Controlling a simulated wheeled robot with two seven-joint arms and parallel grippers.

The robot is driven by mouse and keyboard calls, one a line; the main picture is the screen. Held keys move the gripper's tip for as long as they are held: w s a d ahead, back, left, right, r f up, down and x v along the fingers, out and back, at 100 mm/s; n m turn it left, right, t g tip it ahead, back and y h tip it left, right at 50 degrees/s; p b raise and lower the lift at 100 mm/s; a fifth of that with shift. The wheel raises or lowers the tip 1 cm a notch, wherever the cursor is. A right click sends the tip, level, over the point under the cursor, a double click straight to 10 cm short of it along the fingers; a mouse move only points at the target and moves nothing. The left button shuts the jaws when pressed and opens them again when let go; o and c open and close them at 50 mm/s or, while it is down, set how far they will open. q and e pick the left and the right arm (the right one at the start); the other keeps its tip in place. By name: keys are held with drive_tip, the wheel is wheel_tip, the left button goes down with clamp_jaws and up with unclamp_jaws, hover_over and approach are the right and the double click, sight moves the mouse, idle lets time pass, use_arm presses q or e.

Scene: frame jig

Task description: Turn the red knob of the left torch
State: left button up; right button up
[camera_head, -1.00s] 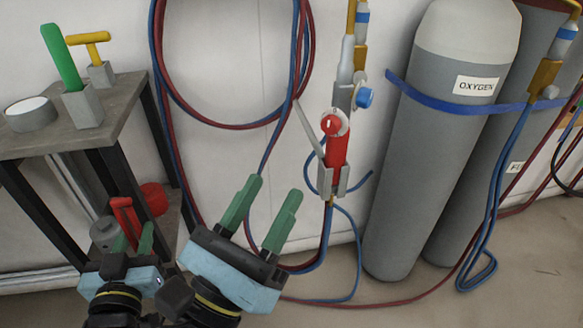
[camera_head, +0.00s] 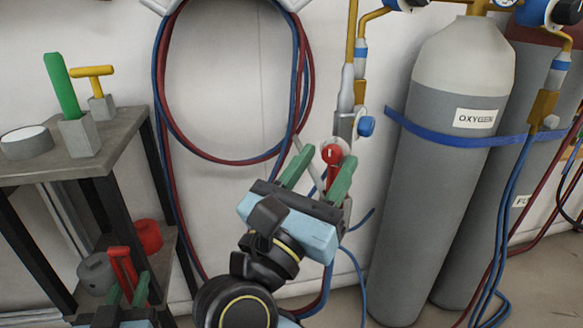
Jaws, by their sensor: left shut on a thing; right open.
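The left torch (camera_head: 344,122) hangs upright by the wall, left of the oxygen cylinder, with a blue knob (camera_head: 366,126) on its right. Its red knob (camera_head: 332,153) faces me above a red body, which is partly hidden by my gripper. My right gripper (camera_head: 326,164) is open, its green fingers pointing up, one on each side of the red knob in the picture. Whether they touch it, I cannot tell. My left gripper (camera_head: 127,290) is low at the left, shut on a red handle-like thing (camera_head: 120,264).
A grey table (camera_head: 100,153) at left carries a green-handled tool (camera_head: 62,85), a yellow T-handle (camera_head: 93,78) and a round tin (camera_head: 27,142). Coiled hoses (camera_head: 170,130) hang on the wall. The grey oxygen cylinder (camera_head: 440,190) with its blue strap stands right of the torch.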

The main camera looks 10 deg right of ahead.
drive_tip(key=shift+w+d+r, duration=0.1)
drive_tip(key=shift+r, duration=0.05)
drive_tip(key=shift+c, duration=0.3)
drive_tip(key=c, duration=0.9)
drive_tip(key=n+t+y+p, duration=0.1)
drive_tip(key=n+y+p, duration=0.1)
drive_tip(key=n+p, duration=0.2)
drive_tip(key=n+y+p, duration=0.2)
drive_tip(key=n+p, duration=0.2)
drive_tip(key=p, duration=0.3)
drive_tip(key=n+t+y+p, duration=0.1)
drive_tip(key=n+y+p, duration=0.1)
drive_tip(key=n+p, duration=0.2)
drive_tip(key=shift+d+r+n+t+p, duration=0.15)
drive_tip(key=shift+r+n+t+p, duration=0.15)
drive_tip(key=shift+p, duration=1)
use_arm(q)
wheel_tip(320, 180, up, 20)
drive_tip(key=p, duration=0.2)
drive_tip(key=shift+f, duration=0.15)
use_arm(e)
drive_tip(key=shift+f+n, duration=0.15)
drive_tip(key=shift+n, duration=0.55)
drive_tip(key=o, duration=1)
drive_tip(key=shift+c, duration=0.2)
